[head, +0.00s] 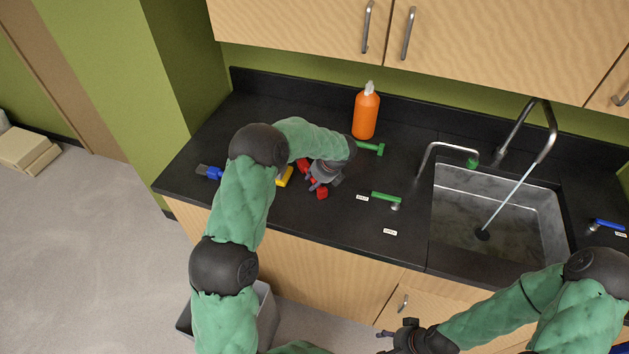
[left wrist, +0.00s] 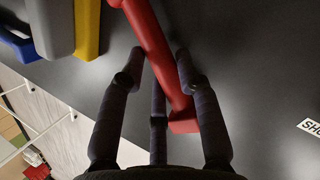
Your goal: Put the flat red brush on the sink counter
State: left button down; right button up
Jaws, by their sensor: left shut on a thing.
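A red tool with a long handle and a block-shaped end (head: 322,193) is at my left gripper (head: 316,184) over the black sink counter (head: 340,228). I take it for the flat red brush; no bristles show. In the left wrist view the red handle (left wrist: 150,40) runs between the dark fingers of my left gripper (left wrist: 155,75), shut on it. The red end block lies close to the counter surface; I cannot tell whether it touches. My left wrist hides part of the tool in the head view. My right gripper (head: 392,337) is low in front of the cabinets, fingers apart and empty.
A blue-and-grey tool (head: 210,172) and a yellow one (head: 285,177) lie left of the gripper. A green-handled tap (head: 386,197), small labels and the sink (head: 490,215) are to the right.

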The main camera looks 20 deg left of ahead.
pick_arm(q)
jog(key=shift+f, duration=0.2)
jog(key=c, duration=0.9)
grip_release()
jog(key=shift+d+r, duration=0.15)
jog(key=shift+r, duration=0.4)
jog(key=p+v, duration=0.1)
jog(key=v, duration=1)
jog(key=shift+d+r+p, duration=0.1)
jog(key=shift+d+p, duration=0.05)
jog(key=shift+p, duration=0.15)
